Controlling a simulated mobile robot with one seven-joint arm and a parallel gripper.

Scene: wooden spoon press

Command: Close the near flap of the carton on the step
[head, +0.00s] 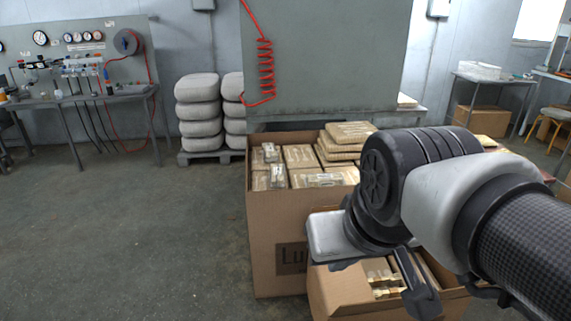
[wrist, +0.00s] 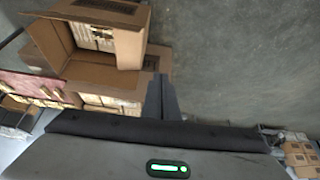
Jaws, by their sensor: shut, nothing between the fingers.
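A small brown carton (head: 335,292) stands low in the head view, in front of a taller carton, with packs inside it. My arm and gripper cover much of its top. In the wrist view an open carton (wrist: 92,68) shows at the upper left, with cardboard flaps (wrist: 128,48) standing out from its rim. I cannot tell for sure which flap is the near one. My gripper (head: 424,300) is above the small carton's right part in the head view. In the wrist view its fingers (wrist: 161,90) are together and empty, beside the carton; contact with a flap cannot be told.
The taller carton (head: 275,225), full of wrapped packs (head: 300,157), stands behind. Stacked grey sacks (head: 198,110) on a pallet and a bench (head: 85,97) with gauges are at the back left. The floor (head: 140,240) at left is clear.

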